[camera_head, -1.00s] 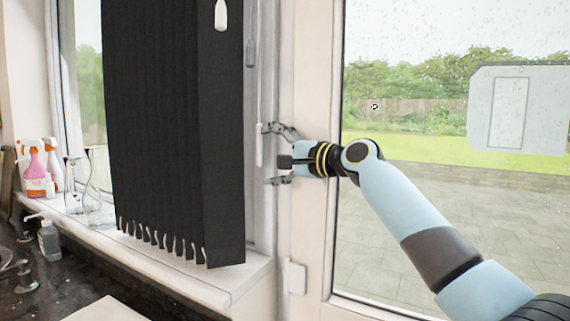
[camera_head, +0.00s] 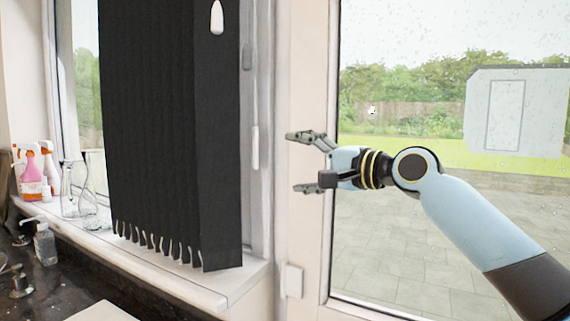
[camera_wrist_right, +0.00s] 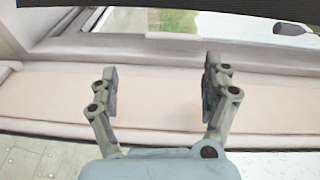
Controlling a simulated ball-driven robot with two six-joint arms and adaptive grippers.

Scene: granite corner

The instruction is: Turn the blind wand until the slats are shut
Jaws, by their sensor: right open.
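The dark slatted blind (camera_head: 165,130) hangs in front of the left window, its slats upright and close together with a ragged lower edge. It also crosses the top of the right wrist view (camera_wrist_right: 120,11). The thin wand with a white handle (camera_head: 255,148) hangs upright just right of the blind, against the white frame. My right gripper (camera_head: 293,162) is open and empty, to the right of the wand handle and apart from it. In the right wrist view its two fingers (camera_wrist_right: 160,78) stand wide apart with nothing between them. My left gripper is not in view.
A white pull (camera_head: 217,17) and a grey pull (camera_head: 247,55) hang near the blind. Spray bottles (camera_head: 32,172), a clear glass vessel (camera_head: 75,190) and a soap dispenser (camera_head: 44,240) stand at the left. A glazed door (camera_head: 400,240) is behind my right arm.

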